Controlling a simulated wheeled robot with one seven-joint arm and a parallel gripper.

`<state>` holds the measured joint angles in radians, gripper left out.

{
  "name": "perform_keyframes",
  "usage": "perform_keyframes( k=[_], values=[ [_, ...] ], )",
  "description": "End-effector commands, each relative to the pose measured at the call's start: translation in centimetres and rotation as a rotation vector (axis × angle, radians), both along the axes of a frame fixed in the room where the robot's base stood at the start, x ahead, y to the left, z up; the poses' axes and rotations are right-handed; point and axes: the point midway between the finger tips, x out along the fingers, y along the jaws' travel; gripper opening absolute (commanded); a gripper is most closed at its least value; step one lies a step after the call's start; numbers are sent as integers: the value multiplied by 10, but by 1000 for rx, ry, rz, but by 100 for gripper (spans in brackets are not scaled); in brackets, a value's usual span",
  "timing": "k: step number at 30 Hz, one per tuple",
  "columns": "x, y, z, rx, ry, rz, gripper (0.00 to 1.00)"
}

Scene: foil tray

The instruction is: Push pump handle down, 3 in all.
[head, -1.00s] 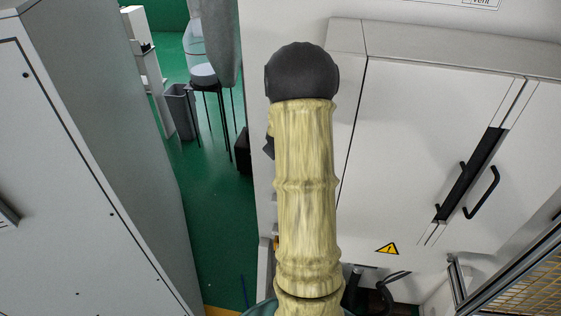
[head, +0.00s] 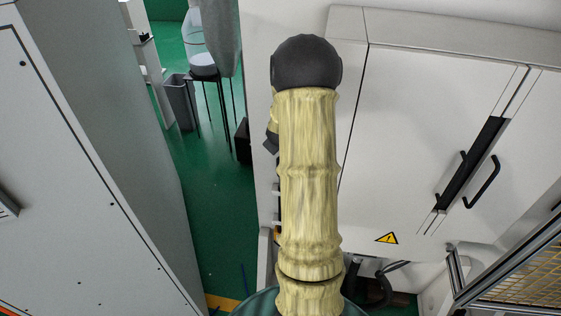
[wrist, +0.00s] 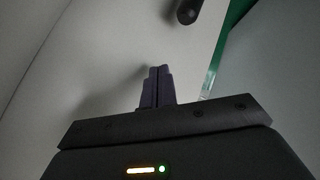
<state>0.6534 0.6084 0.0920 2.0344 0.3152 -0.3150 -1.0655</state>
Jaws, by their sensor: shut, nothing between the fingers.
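My gripper (wrist: 159,70) shows in the wrist view with its two dark fingers together and nothing between them. A dark, round-ended bar (wrist: 188,12) shows at the top edge of the wrist view, beyond and slightly right of the fingertips and apart from them. It may be the pump handle, but only its end is in view, so I cannot tell. In the head view my gripper is hidden behind my tan arm. No pump can be made out in the head view.
A white cabinet (head: 410,130) with black handles (head: 485,182) stands to the right of my arm. A grey cabinet (head: 80,170) is close on the left. Green floor, a grey bin (head: 180,103) and a black-legged stand (head: 222,110) lie between. A metal-framed mesh (head: 525,270) is lower right.

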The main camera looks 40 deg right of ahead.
Motion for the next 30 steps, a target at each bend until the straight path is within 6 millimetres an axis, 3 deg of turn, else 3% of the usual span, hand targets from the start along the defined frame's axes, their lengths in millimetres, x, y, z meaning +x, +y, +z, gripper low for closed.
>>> perform_keyframes(
  k=[3,12,30],
  values=[
    [-1,-1,-20,1,1,-2,0],
    [0,-1,-51,-1,1,-1,0],
    [0,0,-54,-1,1,-1,0]
  ],
)
